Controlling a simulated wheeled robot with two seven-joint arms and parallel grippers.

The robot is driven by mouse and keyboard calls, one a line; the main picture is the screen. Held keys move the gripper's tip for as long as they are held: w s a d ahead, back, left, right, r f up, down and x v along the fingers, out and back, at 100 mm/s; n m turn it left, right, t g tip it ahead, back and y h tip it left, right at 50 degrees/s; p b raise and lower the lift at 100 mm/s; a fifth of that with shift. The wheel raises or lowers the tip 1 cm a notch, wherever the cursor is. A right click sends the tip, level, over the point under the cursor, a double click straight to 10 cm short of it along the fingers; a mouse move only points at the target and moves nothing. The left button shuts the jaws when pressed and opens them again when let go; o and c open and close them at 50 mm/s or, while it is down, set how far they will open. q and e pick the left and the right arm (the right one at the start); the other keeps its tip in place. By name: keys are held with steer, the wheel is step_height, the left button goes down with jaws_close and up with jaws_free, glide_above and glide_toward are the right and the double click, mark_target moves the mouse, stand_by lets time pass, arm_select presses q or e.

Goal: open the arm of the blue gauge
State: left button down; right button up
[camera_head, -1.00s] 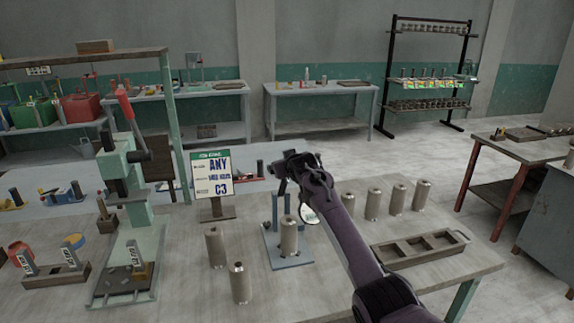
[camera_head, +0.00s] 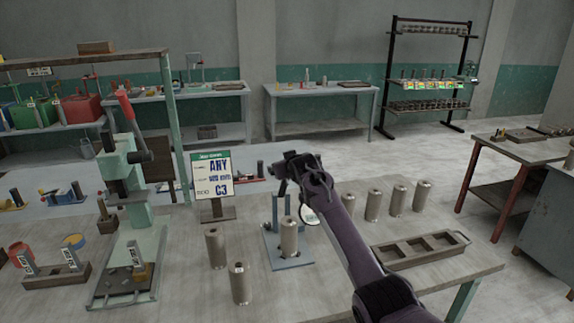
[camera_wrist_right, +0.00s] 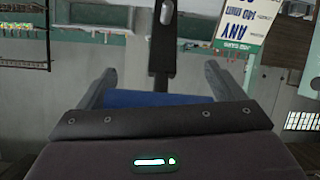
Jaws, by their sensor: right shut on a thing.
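The blue gauge (camera_head: 275,253) stands on the near table, with a flat blue-grey base and uprights at its back. A grey metal cylinder (camera_head: 289,238) stands upright on its base. My right gripper (camera_head: 284,172) is above and behind the cylinder, over the uprights. In the right wrist view, a blue piece (camera_wrist_right: 160,98) lies between the two fingers of my right gripper (camera_wrist_right: 160,90), and the gripper is shut on it. I take it for the gauge's arm; the contact is hidden in the head view. My left gripper is not in view.
Loose metal cylinders (camera_head: 215,248) stand left of the gauge, and several more (camera_head: 397,200) stand to its right. A compartment tray (camera_head: 420,249) lies at right. A sign (camera_head: 213,175) stands behind left, and a green press (camera_head: 128,215) stands further left.

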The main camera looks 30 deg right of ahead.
steer(key=shift+f, duration=0.45)
steer(key=o, duration=1.1)
steer(key=shift+o, duration=0.2)
steer(key=shift+w+d, duration=0.1)
steer(key=shift+w, duration=0.1)
steer(key=shift+r, duration=0.1)
steer(key=b+v, duration=0.2)
steer(key=v, duration=0.5)
steer(key=shift+s+b, duration=0.3)
steer(key=shift+s, duration=0.05)
